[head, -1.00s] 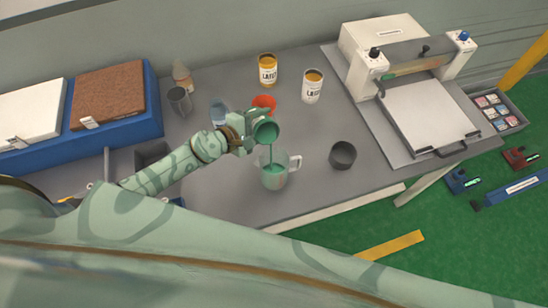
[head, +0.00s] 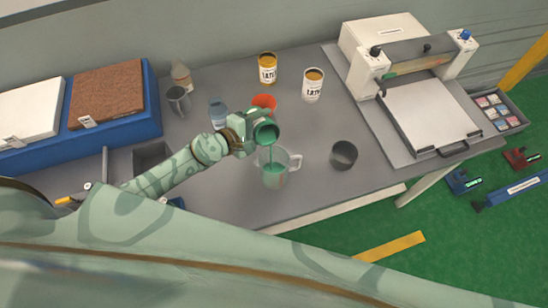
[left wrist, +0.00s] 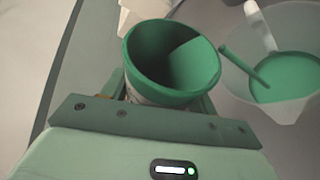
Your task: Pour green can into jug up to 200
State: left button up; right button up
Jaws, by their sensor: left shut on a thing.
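My left gripper (head: 250,132) is shut on the green can (head: 266,132) and holds it tilted above the jug. The can's green-lined open mouth fills the middle of the left wrist view (left wrist: 172,62). A green stream (head: 270,157) falls from the can into the clear jug (head: 284,172), which stands on the table with its handle to the right. Green liquid (left wrist: 287,76) lies in the jug in the left wrist view. The scale marks on the jug are too small to read. My right gripper is not in view.
A dark grey cup (head: 343,155) stands right of the jug. Two labelled cans (head: 268,68) stand farther back, and a white machine (head: 415,100) is at the right.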

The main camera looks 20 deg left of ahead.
pick_arm(q)
jog(key=shift+f+m+b, duration=0.4)
jog(key=shift+f+b, duration=0.25)
jog(key=shift+b, duration=0.35)
dwell(0.5)
jog(key=shift+t, duration=0.3)
